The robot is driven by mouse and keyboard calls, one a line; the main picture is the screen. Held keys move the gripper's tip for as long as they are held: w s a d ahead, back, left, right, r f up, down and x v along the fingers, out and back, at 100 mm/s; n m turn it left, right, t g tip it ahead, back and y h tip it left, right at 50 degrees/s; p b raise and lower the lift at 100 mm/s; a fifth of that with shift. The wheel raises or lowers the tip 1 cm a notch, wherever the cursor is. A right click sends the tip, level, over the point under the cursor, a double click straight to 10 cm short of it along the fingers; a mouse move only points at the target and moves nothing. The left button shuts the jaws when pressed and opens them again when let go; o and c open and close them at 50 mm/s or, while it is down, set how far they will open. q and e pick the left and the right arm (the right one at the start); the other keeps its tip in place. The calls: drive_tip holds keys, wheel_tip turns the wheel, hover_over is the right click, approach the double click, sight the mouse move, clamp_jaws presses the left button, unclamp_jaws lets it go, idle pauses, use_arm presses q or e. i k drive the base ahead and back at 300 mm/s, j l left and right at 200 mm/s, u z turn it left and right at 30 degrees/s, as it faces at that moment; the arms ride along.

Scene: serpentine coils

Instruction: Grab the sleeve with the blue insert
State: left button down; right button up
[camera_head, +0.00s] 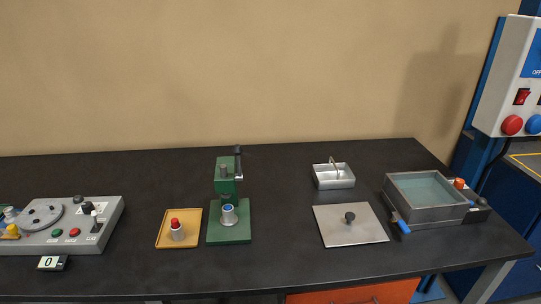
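A small metal sleeve with a blue insert (228,214) stands upright on the base of a green press (232,232), under the press head (224,187). Another metal sleeve with a red top (176,229) stands on a yellow tray (164,239) just left of the press. Neither of my grippers shows in the head view.
A grey control box (90,235) with a round plate and buttons is at the left, with a small counter (52,263) in front. To the right are a metal lid (365,232), a metal basket (334,176) and a liquid-filled tank (427,215). The table between press and lid is clear.

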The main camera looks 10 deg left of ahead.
sight(229, 218)
drive_tip(key=l+u, duration=0.15)
drive_tip(key=u, duration=0.4)
drive_tip(key=i+l+u, duration=0.1)
drive_tip(key=l+u, duration=0.15)
drive_tip(key=l, duration=0.25)
drive_tip(key=l+u, duration=0.3)
drive_tip(key=l, duration=0.2)
drive_tip(key=l+u, duration=0.1)
drive_tip(key=l, duration=1.05)
drive_tip(key=k+l, duration=0.15)
drive_tip(key=l, duration=1)
drive_tip(key=i+u, duration=0.05)
